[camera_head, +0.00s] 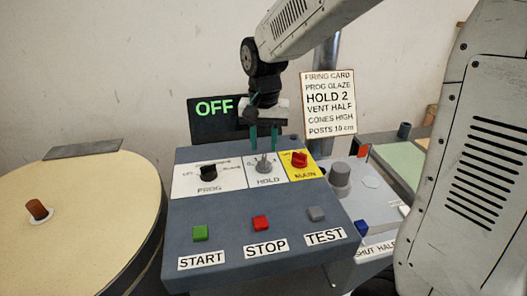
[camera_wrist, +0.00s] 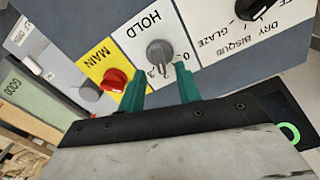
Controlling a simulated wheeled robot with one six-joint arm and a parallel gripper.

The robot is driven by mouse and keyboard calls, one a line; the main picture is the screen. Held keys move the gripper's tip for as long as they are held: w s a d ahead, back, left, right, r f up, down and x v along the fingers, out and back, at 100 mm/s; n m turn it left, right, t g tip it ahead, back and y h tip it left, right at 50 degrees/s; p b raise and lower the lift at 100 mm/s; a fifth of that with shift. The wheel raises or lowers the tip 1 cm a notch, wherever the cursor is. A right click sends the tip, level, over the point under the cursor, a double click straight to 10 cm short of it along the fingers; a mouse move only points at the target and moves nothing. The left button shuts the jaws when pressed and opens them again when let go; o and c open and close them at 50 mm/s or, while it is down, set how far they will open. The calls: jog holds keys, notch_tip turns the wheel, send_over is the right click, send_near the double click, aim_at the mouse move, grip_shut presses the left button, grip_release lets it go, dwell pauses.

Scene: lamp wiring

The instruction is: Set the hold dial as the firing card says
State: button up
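The hold dial (camera_head: 264,165) is a grey knob on a white plate marked HOLD, between the PROG and MAIN plates. It also shows in the wrist view (camera_wrist: 160,51), where 0 and 3 can be read on its scale; which mark it points at I cannot tell. The firing card (camera_head: 328,102) on the wall reads HOLD 2, PROG GLAZE, VENT HALF, CONES HIGH, POSTS 10 cm. My gripper (camera_head: 264,148) is above the dial, its two green fingers apart. In the wrist view the fingers (camera_wrist: 160,78) stand on either side of the dial's near edge, empty.
The black PROG dial (camera_head: 208,173) is left of the hold dial, the red MAIN switch (camera_head: 300,160) close on its right. START (camera_head: 200,233), STOP (camera_head: 261,223) and TEST (camera_head: 317,214) buttons sit in front. A screen (camera_head: 214,120) behind reads OFF.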

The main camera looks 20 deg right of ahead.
aim_at(264, 159)
jog(key=shift+r, duration=1.9)
jog(key=shift+s+f+n, duration=0.1)
jog(key=shift+s+n, duration=0.05)
jog(key=shift+n, duration=0.25)
jog(key=s+d+r+n, duration=0.1)
jog(key=s+n, duration=0.1)
jog(key=s, duration=1)
jog(key=s+d+r+n+t, duration=0.1)
jog(key=s+d+n, duration=0.1)
jog(key=s, duration=1)
jog(key=shift+s+n, duration=0.35)
jog(key=shift+n, duration=0.15)
